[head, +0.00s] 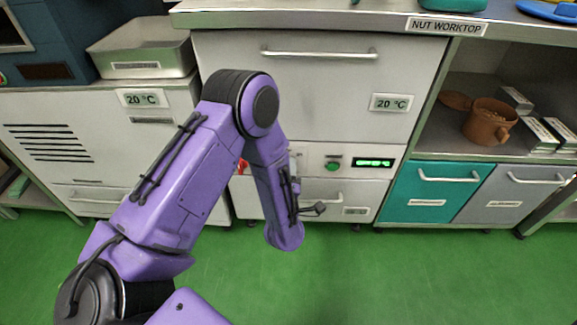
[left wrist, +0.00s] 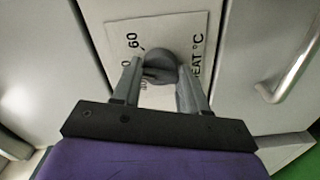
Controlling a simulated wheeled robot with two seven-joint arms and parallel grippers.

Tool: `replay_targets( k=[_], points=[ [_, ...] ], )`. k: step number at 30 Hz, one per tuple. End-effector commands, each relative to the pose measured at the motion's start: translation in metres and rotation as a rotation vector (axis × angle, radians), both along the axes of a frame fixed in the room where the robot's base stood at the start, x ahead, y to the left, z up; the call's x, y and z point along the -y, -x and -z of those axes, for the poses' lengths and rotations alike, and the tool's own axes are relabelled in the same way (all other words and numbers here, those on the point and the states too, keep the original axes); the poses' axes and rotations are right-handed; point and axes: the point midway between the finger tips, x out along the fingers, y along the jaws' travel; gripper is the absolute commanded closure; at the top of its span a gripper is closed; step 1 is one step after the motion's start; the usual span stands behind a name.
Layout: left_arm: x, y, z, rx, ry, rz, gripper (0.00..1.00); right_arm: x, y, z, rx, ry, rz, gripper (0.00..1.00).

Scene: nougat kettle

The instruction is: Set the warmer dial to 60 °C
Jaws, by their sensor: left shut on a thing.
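The dark grey round dial (left wrist: 160,64) sits on a white plate (left wrist: 112,32) in the left wrist view. The plate carries the print "60" at its upper left and "HEAT °C" at the right; other figures are partly covered. My left gripper (left wrist: 159,78) has one finger on each side of the dial and is shut on it. I cannot tell which figure the dial points to. In the head view my left forearm hides the dial, and the fingers are hard to make out. My right gripper is not in view.
A lit green display (head: 374,162), too small to read, and a green button (head: 333,164) are right of my forearm. A drawer handle (head: 320,54) is above, and another handle (left wrist: 292,75) is right of the dial. The green floor (head: 400,280) in front is clear.

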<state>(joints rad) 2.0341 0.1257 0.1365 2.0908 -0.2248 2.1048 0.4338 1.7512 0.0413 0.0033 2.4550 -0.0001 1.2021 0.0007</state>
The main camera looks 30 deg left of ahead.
Motion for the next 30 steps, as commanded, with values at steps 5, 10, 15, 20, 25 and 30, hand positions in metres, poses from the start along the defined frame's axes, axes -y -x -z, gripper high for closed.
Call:
replay_targets(
  k=[5, 10, 15, 20, 25, 30],
  points=[
    [0.001, 0.001, -0.002, -0.092, -0.142, 0.003, 0.88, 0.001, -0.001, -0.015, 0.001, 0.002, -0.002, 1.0],
    [0.001, 0.001, -0.001, -0.167, -0.267, 0.003, 0.88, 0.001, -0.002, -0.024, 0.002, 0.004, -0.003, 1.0],
    [0.001, 0.001, -0.001, -0.23, -0.368, 0.003, 0.88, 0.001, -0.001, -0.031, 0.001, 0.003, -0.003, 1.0],
    [0.001, 0.001, 0.0, -0.274, -0.441, 0.004, 0.88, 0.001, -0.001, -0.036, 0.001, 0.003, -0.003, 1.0],
    [0.001, 0.001, 0.001, -0.302, -0.486, 0.002, 0.88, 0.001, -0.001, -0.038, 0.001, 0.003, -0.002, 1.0],
    [0.001, 0.001, 0.001, -0.316, -0.509, 0.003, 0.88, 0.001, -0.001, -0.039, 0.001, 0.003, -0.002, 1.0]
  ],
)
